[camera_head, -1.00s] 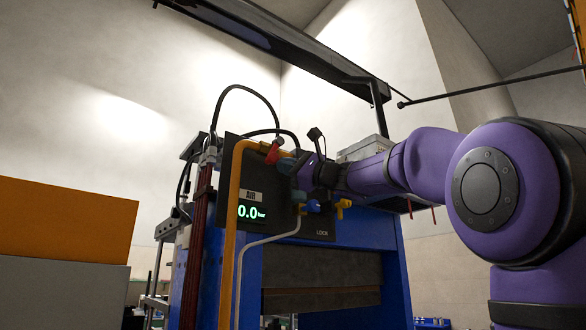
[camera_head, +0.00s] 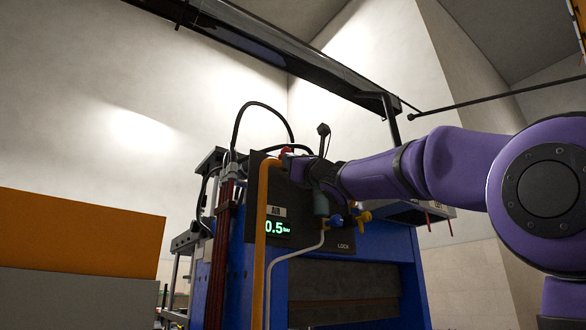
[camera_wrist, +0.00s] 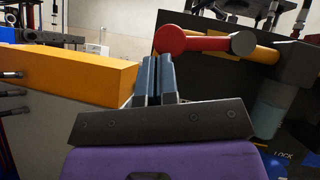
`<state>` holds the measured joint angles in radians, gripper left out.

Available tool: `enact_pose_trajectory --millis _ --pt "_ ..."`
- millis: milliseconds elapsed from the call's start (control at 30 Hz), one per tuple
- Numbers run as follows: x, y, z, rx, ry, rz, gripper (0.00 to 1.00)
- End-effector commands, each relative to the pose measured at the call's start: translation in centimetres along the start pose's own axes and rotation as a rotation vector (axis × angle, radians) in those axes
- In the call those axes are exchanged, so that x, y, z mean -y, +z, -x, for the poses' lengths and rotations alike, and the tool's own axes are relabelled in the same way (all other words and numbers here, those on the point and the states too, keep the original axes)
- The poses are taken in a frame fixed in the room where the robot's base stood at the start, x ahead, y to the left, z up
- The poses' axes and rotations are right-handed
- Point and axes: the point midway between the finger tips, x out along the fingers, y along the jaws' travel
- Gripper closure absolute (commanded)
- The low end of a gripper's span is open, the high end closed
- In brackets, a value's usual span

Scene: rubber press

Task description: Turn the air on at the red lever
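The red lever (camera_head: 286,151) is at the top of the dark panel (camera_head: 338,236) on the blue press, at the orange pipe. In the wrist view the lever (camera_wrist: 195,41) lies roughly level, its rounded free end to the left and its pivot to the right. My gripper (camera_wrist: 155,62) has its two grey fingers side by side with only a thin line between them, so it is shut and empty. The fingertips are at or just below the lever's free end; I cannot tell if they touch. The green AIR display (camera_head: 277,228) reads about 0.5 bar, its left edge partly covered.
The orange pipe (camera_head: 262,230) runs down in front of the panel. A blue valve handle (camera_head: 335,219) and a yellow one (camera_head: 364,217) sit below my gripper. An orange-topped box (camera_head: 80,235) stands at the left. A dark overhead beam (camera_head: 270,50) crosses above.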

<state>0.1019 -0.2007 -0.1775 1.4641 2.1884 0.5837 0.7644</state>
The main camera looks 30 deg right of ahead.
Motion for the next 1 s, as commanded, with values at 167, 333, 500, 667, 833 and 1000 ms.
enact_pose_trajectory --millis 167,333,500,667,833,1000 --pt "-0.3 0.7 -0.7 0.000 0.003 0.001 1.00" --pt "-0.3 1.2 -1.0 0.001 0.003 0.000 1.00" --pt "-0.3 1.5 -1.2 0.001 0.003 0.002 1.00" --pt "-0.3 1.6 -1.2 0.002 0.003 0.002 1.00" --pt "-0.3 1.8 -1.2 0.004 0.003 0.002 1.00" --pt "-0.3 1.8 -1.2 0.006 0.003 0.002 1.00"
